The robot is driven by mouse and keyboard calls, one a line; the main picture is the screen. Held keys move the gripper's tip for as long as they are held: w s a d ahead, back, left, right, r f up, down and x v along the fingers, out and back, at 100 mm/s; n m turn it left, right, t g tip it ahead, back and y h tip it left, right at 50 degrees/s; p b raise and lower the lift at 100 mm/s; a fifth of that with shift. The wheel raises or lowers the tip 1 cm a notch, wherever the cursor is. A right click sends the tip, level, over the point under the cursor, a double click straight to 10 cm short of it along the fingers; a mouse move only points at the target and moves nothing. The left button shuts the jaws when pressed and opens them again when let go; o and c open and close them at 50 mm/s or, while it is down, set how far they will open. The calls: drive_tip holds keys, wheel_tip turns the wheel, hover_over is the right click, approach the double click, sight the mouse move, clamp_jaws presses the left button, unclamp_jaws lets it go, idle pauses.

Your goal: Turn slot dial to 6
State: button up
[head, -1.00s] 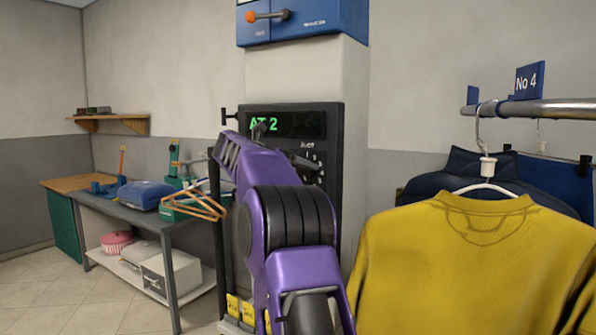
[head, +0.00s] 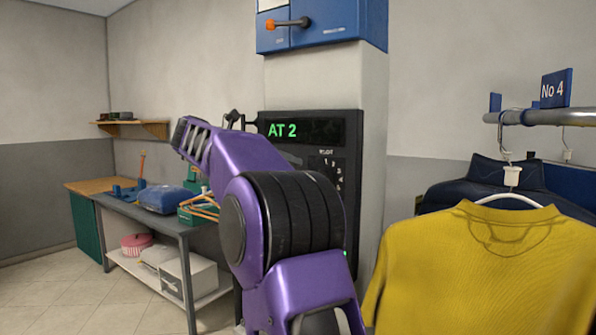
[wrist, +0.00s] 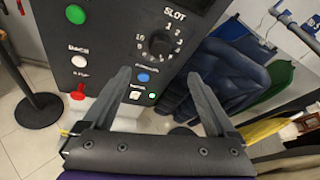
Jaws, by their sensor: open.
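The slot dial (wrist: 159,44) is a round black knob on a dark control panel (wrist: 105,50), under the word SLOT and ringed by white numbers. Which number it points to is too small to tell. My gripper (wrist: 157,75) is open and empty; in the wrist view its fingertips show below the dial, apart from each other. In the head view the panel's display (head: 295,130) reads AT 2 in green. Some dial numbers (head: 332,167) show there, but my purple arm hides the dial itself.
Below the dial sit a blue button (wrist: 143,77) and a white one; green, white and red buttons (wrist: 78,92) are to the left. A yellow shirt (head: 480,265) hangs on a rail at right. A table (head: 165,225) with hangers stands at left.

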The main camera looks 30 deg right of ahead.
drive_tip(key=shift+v, duration=1.8)
drive_tip(key=shift+r, duration=0.1)
